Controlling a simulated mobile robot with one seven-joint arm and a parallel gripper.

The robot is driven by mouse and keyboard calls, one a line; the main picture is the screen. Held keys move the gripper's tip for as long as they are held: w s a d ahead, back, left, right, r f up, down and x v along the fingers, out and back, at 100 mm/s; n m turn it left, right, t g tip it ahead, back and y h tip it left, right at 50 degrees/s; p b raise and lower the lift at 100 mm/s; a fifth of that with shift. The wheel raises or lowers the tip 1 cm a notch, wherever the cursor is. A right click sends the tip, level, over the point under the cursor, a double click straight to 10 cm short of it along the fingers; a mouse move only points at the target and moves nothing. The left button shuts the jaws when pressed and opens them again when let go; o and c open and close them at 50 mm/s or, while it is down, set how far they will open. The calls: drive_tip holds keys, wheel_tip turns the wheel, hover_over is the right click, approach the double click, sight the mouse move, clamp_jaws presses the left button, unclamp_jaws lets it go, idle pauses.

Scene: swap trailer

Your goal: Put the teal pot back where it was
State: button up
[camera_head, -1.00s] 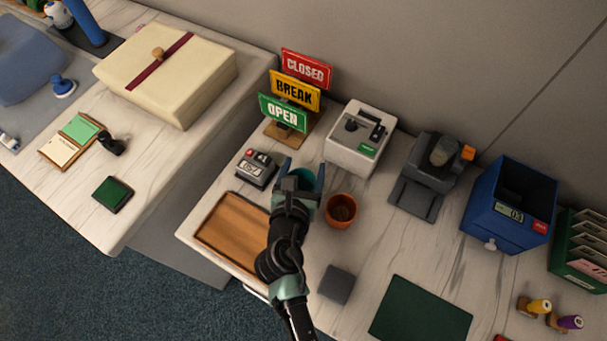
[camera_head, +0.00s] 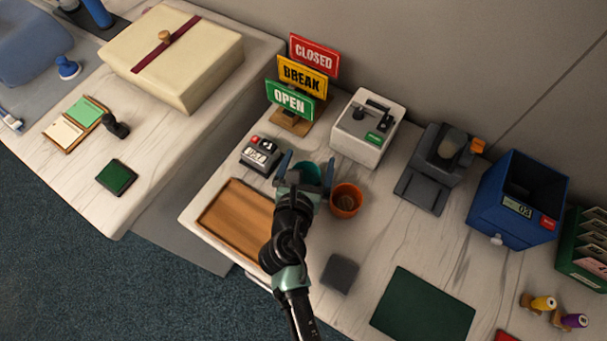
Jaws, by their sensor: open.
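The teal pot (camera_head: 308,172) stands on the marble counter, partly hidden behind my gripper. My gripper (camera_head: 304,170) is open, with one blue-grey finger on each side of the pot. I cannot tell whether the fingers touch it. An orange-brown pot (camera_head: 346,200) stands close to the right of my gripper.
A wooden tray (camera_head: 238,222) lies to the left of my arm. A small grey device (camera_head: 261,155), the sign stand (camera_head: 290,122) and a white machine (camera_head: 366,128) stand behind. A grey square pad (camera_head: 339,273) and a dark green mat (camera_head: 423,304) lie in front. Bare counter shows right of the orange-brown pot.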

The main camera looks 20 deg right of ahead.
drive_tip(key=p+v, duration=0.1)
drive_tip(key=v, duration=1)
drive_tip(key=shift+s+a+r, duration=0.1)
drive_tip(key=shift+s+a, duration=0.1)
drive_tip(key=shift+s, duration=0.1)
drive_tip(key=w+a+r+m+t+y, duration=0.15)
drive_tip(key=w+r+m, duration=0.4)
drive_tip(key=r, duration=0.55)
drive_tip(key=w+a+r+m+t, duration=0.1)
drive_tip(key=w+r+m+t, duration=0.25)
drive_tip(key=r+m, duration=0.55)
drive_tip(key=w+a+r+m+t+y, duration=0.15)
drive_tip(key=w+r+m, duration=0.3)
drive_tip(key=r, duration=0.85)
drive_tip(key=s+a+r+m+t+y, duration=0.1)
drive_tip(key=s+r+m+t, duration=0.2)
drive_tip(key=r, duration=0.6)
drive_tip(key=s+a+r+m+t+y, duration=0.1)
drive_tip(key=s+r+m+t, duration=0.2)
drive_tip(key=r, duration=0.7)
drive_tip(key=s+a+r+m+t+y, duration=0.1)
drive_tip(key=s+r+m+t+y, duration=0.1)
drive_tip(key=r, duration=0.7)
drive_tip(key=shift+s+a+m+t, duration=0.2)
drive_tip(key=shift+s+m+t, duration=0.55)
drive_tip(key=shift+s+m, duration=0.45)
drive_tip(key=shift+r, duration=0.2)
